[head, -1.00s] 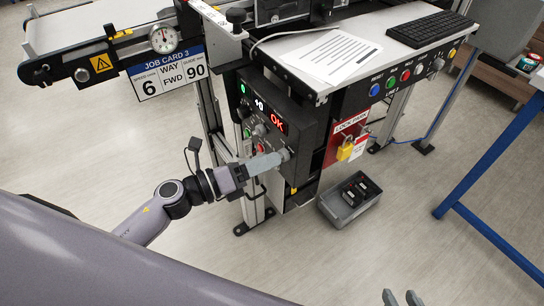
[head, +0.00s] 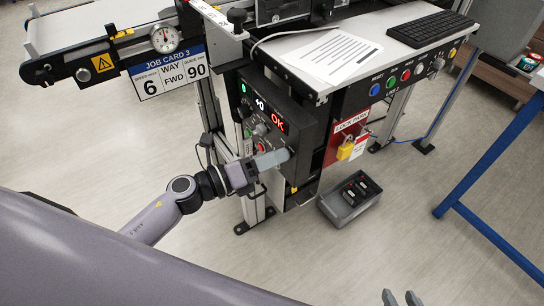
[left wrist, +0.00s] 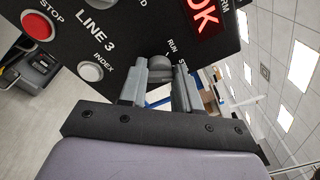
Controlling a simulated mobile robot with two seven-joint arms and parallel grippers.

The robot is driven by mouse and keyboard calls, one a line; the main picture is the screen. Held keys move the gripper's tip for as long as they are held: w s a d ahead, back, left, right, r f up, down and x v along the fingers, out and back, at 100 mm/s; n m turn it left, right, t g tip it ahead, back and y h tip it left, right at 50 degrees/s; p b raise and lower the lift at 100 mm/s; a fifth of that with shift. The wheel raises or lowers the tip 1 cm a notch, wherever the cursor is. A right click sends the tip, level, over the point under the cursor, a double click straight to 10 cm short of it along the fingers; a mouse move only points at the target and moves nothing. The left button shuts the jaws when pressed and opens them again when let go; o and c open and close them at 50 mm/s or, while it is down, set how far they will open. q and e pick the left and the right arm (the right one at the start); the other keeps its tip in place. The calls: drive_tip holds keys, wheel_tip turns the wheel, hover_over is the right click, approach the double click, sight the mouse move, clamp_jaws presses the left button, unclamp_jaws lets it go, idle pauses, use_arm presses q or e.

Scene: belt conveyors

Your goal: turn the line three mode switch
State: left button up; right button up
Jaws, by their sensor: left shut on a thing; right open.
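The black line 3 control panel (head: 262,112) hangs under the table, with a lit red "OK" display. In the left wrist view the panel (left wrist: 120,45) shows the "LINE 3" label. The grey mode switch knob (left wrist: 160,69) sits by the "RUN" marking, between my left fingers. My left gripper (left wrist: 161,82) is shut on it; in the head view this gripper (head: 280,157) is at the panel's lower right and hides the knob. Where the knob points is unclear. My right gripper (head: 402,298) is open and empty at the bottom edge.
A red stop button (left wrist: 37,25) and a white index button (left wrist: 90,71) are close to my left gripper. A red lockout board with a yellow padlock (head: 345,151) hangs to the right. A grey bin (head: 350,199) stands on the floor below.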

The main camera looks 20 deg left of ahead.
use_arm(q)
drive_tip(key=n+p, duration=0.1)
drive_tip(key=n, duration=0.3)
drive_tip(key=n+p, duration=0.1)
drive_tip(key=n, duration=0.3)
drive_tip(key=n+t+p, duration=0.1)
drive_tip(key=n+p, duration=0.1)
drive_tip(key=n, duration=0.2)
drive_tip(key=shift+f, duration=0.35)
use_arm(e)
drive_tip(key=shift+s+d+r, duration=0.15)
drive_tip(key=shift+d+r, duration=0.05)
drive_tip(key=shift+r, duration=0.35)
drive_tip(key=shift+s+d+r, duration=0.1)
drive_tip(key=shift+d+r, duration=0.1)
drive_tip(key=shift+r, duration=0.35)
use_arm(q)
drive_tip(key=shift+s+n, duration=0.1)
drive_tip(key=shift+n, duration=0.2)
drive_tip(key=o, duration=1)
use_arm(e)
drive_tip(key=shift+r, duration=0.1)
use_arm(q)
drive_tip(key=shift+v, duration=3.6)
use_arm(e)
drive_tip(key=shift+a, duration=0.1)
